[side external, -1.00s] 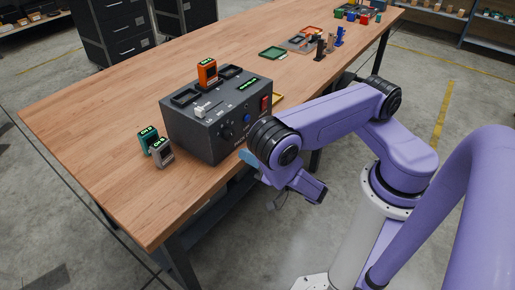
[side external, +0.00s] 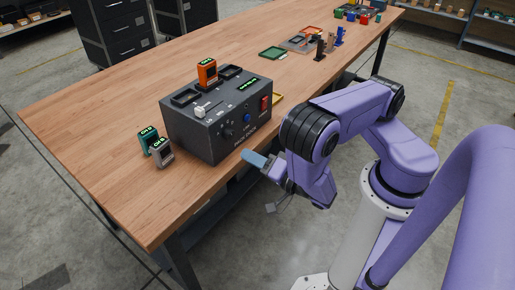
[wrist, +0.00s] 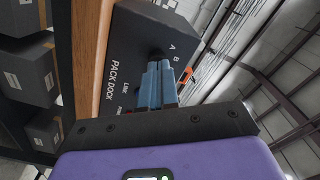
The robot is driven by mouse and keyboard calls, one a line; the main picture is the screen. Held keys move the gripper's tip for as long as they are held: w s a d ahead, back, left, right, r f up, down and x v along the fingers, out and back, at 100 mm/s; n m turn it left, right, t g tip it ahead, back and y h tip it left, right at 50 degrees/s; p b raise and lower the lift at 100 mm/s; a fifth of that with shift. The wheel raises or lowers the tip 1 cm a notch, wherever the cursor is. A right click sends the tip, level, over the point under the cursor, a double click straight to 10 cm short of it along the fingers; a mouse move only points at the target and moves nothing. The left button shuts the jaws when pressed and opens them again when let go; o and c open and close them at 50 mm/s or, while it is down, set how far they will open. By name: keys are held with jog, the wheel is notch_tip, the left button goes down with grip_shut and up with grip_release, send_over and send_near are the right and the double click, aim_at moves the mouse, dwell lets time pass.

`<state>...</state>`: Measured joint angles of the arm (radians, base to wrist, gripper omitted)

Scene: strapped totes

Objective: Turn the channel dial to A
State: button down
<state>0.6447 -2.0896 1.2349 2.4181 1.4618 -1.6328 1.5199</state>
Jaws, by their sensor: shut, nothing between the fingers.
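The channel dial (side external: 228,133) is a small black knob on the front face of the dark pack dock (side external: 190,140). In the wrist view, the letters A and B mark the dock face (wrist: 135,60) near the dark dial (wrist: 156,52), which is partly hidden behind my fingers. I cannot tell where the dial points. My gripper (side external: 250,157) is shut and empty, its blue fingers in front of and below the dock face, apart from the dial in the side view. The fingers also show in the wrist view (wrist: 158,80), pointing toward the dial.
A blue button (side external: 247,118) and a red switch (side external: 265,103) sit on the dock's front; a pale slider (side external: 202,110) is on top. An orange pack (side external: 207,72) stands in the dock. Teal (side external: 147,140) and grey (side external: 163,154) packs stand on the wooden table (side external: 110,110).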

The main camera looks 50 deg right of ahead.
aim_at(219, 143)
jog(key=shift+w+r, duration=0.1)
jog(key=shift+w, duration=3.35)
jog(key=shift+d, duration=0.15)
jog(key=shift+d+f+m, duration=0.25)
jog(key=shift+f+m, duration=0.05)
jog(key=shift+f, duration=0.25)
jog(key=shift+a, duration=0.15)
jog(key=shift+a+f, duration=0.2)
jog(key=shift+a, duration=0.05)
jog(key=shift+s+a, duration=0.15)
jog(key=shift+s, duration=2.85)
